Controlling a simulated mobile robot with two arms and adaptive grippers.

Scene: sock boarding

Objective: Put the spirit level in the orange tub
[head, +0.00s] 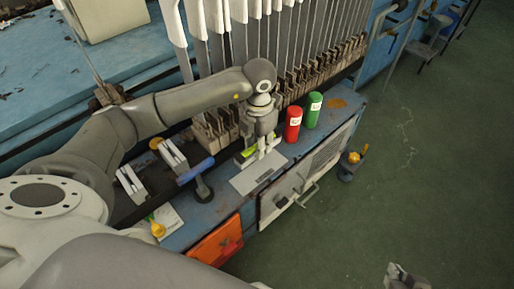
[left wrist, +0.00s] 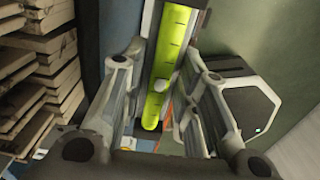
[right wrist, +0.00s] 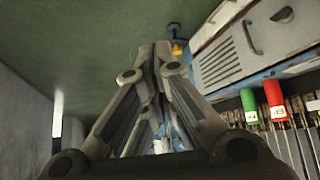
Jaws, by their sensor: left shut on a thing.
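The yellow-green spirit level (head: 247,152) is partly hidden behind my left gripper (head: 266,150) in the head view. In the left wrist view, the level (left wrist: 167,55) runs lengthwise between the fingers of my left gripper (left wrist: 160,90), which is shut on it. An orange shape (head: 218,243), apparently the orange tub, shows at the bench's front edge, left of the white cabinet front; my arm cuts off its lower part. My right gripper (head: 405,278) is low at the right, over the floor. In the right wrist view its fingertips (right wrist: 155,50) meet, with nothing between them.
A red cylinder (head: 292,124) and a green cylinder (head: 312,110) stand right of my left gripper. A grey plate (head: 258,173) lies on the blue bench. A blue-handled tool (head: 197,172) stands left of it. Wooden blocks (head: 310,80) line the back. Green floor (head: 420,150) is open at right.

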